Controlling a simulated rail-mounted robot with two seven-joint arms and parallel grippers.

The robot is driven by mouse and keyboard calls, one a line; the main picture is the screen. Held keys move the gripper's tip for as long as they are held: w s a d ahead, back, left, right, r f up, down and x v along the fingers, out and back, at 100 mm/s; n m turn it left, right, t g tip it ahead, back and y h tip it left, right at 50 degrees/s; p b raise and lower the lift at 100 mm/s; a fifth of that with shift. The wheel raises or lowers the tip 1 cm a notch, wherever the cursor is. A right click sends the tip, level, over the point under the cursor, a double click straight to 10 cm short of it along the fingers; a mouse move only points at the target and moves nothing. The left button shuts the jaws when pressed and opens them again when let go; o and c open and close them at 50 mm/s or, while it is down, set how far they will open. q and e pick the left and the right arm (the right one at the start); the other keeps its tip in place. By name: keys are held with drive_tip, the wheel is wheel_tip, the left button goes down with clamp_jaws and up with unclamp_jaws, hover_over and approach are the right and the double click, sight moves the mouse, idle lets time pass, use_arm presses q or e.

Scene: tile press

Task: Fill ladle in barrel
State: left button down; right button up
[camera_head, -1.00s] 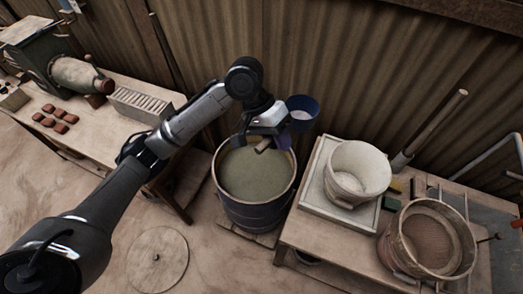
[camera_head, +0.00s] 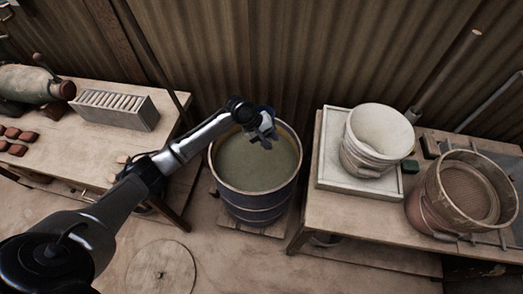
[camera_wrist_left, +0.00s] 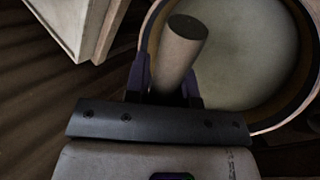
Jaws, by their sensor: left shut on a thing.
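The dark blue barrel (camera_head: 256,208) stands on the floor between the two tables, holding greenish liquid (camera_head: 248,168). My left gripper (camera_head: 266,139) is over the far right part of the barrel's opening. In the left wrist view, its fingers (camera_wrist_left: 166,88) are shut on the pale round handle of the ladle (camera_wrist_left: 181,52). The barrel's rim and liquid (camera_wrist_left: 245,55) lie behind the handle there. The ladle's cup shows in neither view now, so I cannot tell whether it is in the liquid. My right gripper is not in view.
The right table (camera_head: 330,208) holds a white bucket (camera_head: 372,140) in a pale tray (camera_head: 328,150) and a round sieve (camera_head: 452,205). The left table (camera_head: 90,150) holds a slotted rack (camera_head: 117,108) and several red tiles. A round lid (camera_head: 160,270) lies on the floor.

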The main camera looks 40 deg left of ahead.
use_arm(q)
drive_tip(key=a+f+n+h+b, duration=0.1)
drive_tip(key=a+f+b, duration=0.1)
drive_tip(key=f+b, duration=0.8)
drive_tip(key=w+a+f+n+g+h+b, duration=0.1)
drive_tip(key=a+f+n+h+b, duration=0.1)
drive_tip(key=f+b, duration=0.9)
drive_tip(key=shift+a+f+g+b, duration=0.3)
drive_tip(key=shift+a+f, duration=0.5)
drive_tip(key=shift+f, duration=1.35)
drive_tip(key=shift+w, duration=0.1)
